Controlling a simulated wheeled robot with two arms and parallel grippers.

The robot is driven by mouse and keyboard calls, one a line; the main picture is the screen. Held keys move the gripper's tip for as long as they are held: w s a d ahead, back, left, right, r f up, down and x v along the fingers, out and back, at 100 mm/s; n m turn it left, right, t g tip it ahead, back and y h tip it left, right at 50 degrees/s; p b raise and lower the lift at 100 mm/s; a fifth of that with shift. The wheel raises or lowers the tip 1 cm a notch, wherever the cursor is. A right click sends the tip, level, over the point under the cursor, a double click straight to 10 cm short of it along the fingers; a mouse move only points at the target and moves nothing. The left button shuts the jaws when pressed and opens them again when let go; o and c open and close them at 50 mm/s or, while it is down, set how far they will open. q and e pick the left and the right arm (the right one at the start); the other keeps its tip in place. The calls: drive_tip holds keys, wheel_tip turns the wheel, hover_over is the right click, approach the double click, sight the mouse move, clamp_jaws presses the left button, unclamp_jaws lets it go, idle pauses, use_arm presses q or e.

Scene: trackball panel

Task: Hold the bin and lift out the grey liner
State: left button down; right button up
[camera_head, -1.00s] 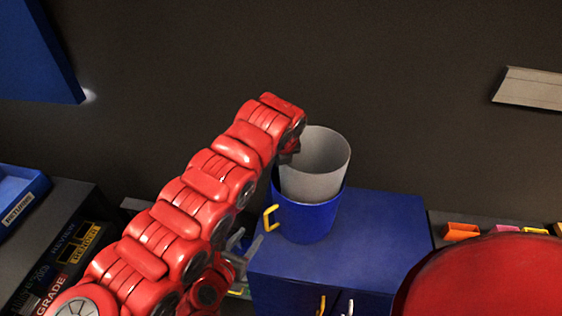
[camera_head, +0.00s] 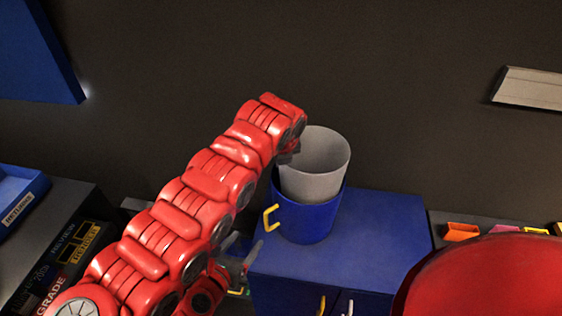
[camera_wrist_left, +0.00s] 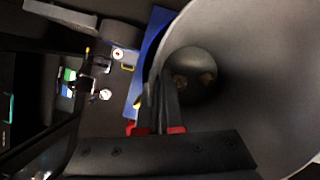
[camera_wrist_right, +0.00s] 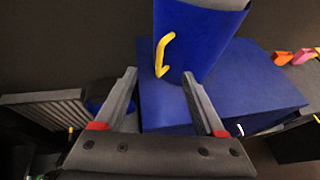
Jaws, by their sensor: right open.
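The grey liner (camera_head: 318,165) stands in the blue bin (camera_head: 308,222), with its upper part above the bin's rim. My left gripper (camera_head: 291,154) is at the liner's left rim. In the left wrist view its fingers (camera_wrist_left: 160,92) are close together, one on each side of the liner's wall (camera_wrist_left: 235,75), apparently gripping it. The bin's yellow handle (camera_head: 269,218) faces left in the head view. My right gripper (camera_head: 246,250) is lower, left of the bin. In the right wrist view it (camera_wrist_right: 160,75) is open and empty, with the handle (camera_wrist_right: 163,55) ahead between its fingers.
The bin stands on a blue cabinet (camera_head: 385,230) against a dark wall. A blue tray (camera_head: 20,195) and labelled boxes (camera_head: 75,245) are at the left. Small coloured bins (camera_head: 461,231) are at the right. The cabinet top right of the bin is clear.

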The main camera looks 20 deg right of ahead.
drive_tip(key=shift+v, duration=2)
drive_tip(key=shift+r, duration=0.15)
drive_tip(key=shift+r, duration=1.85)
